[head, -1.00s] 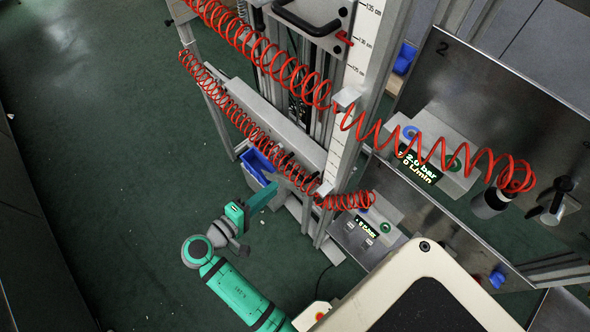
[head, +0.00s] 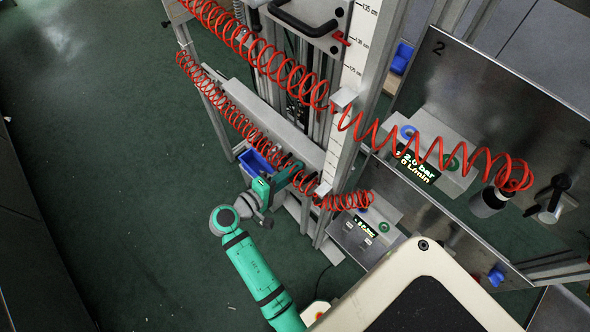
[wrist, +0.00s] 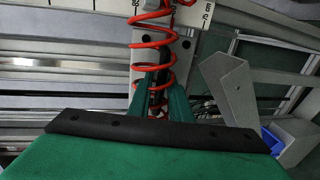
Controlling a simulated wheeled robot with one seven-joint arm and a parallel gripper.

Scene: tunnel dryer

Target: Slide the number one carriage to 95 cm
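My gripper (head: 296,174) is at the lower part of the vertical rail frame in the head view, behind the lower red coil hose. In the wrist view its two teal fingers (wrist: 163,92) reach toward a pale plate (wrist: 187,45) with dark holes, probably part of the number one carriage. The red coil hose (wrist: 150,45) crosses in front of the plate and between the fingers. A dark part shows between the fingers; I cannot tell whether they grip it.
An upper carriage with a black handle (head: 303,22) sits high on the rail. An upper red coil hose (head: 262,55) hangs across the frame. Panel 2 (head: 500,95) and a lower panel (head: 440,232) stand at right. A blue bin (head: 255,162) is behind my gripper. Floor at left is clear.

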